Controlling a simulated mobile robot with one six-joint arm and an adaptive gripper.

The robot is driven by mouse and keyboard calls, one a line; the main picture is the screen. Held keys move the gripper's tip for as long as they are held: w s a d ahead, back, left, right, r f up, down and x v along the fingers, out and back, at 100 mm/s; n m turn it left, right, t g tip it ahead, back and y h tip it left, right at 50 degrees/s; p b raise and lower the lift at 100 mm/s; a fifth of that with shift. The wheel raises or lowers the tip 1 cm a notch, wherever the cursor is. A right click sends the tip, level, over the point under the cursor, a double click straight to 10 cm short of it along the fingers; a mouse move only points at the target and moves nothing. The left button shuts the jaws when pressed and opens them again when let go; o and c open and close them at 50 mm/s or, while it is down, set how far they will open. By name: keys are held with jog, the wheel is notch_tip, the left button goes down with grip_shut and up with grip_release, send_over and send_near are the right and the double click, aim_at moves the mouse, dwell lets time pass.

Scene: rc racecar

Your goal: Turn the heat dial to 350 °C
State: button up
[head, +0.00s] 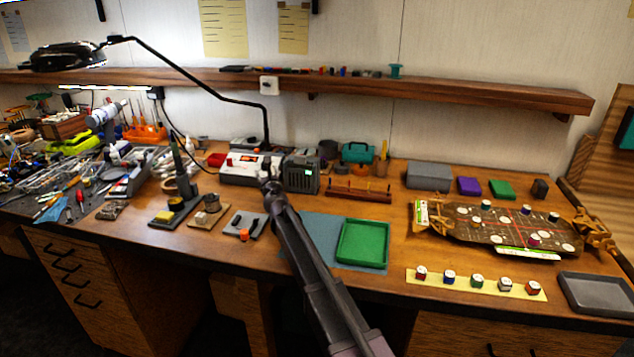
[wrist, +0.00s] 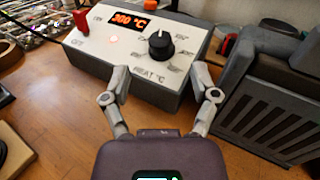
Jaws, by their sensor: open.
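The heat station is a pale box (wrist: 115,60) with dark sides, in the upper middle of the wrist view; it also shows in the head view (head: 238,174). Its display (wrist: 129,22) reads 300 °C in orange. The black heat dial (wrist: 161,45) stands on the top face above the label HEAT °C, with a white mark near its top edge. The numbers around it are too small to read. My gripper (wrist: 159,77) is open and empty, its fingers apart at the station's near edge, in front of the dial and not around it. In the head view my gripper (head: 272,190) is in front of the station.
A red switch (wrist: 82,20) and a small lit lamp (wrist: 113,39) are left of the dial. A dark ribbed box (wrist: 268,110) stands close on the right. In the head view, a soldering iron stand (head: 185,178) is to the left and a green tray (head: 362,243) to the right.

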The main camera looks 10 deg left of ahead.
jog(key=v, duration=0.7)
jog(key=shift+s+d+r, duration=0.1)
jog(key=shift+s+d, duration=0.05)
jog(key=shift+s, duration=0.1)
jog(key=s+d+r+m+g+h+p, duration=0.1)
jog(key=s+d+r+m+h+p, duration=0.2)
jog(key=d+m+h+p, duration=0.2)
jog(key=s+d+r+m+g+h+p, duration=0.1)
jog(key=s+d+r+m+h+p, duration=0.2)
jog(key=d+m, duration=0.8)
jog(key=shift+s+h+p, duration=0.55)
jog(key=shift+h+p, duration=0.85)
jog(key=shift+p, duration=0.45)
jog(key=shift+r, duration=0.15)
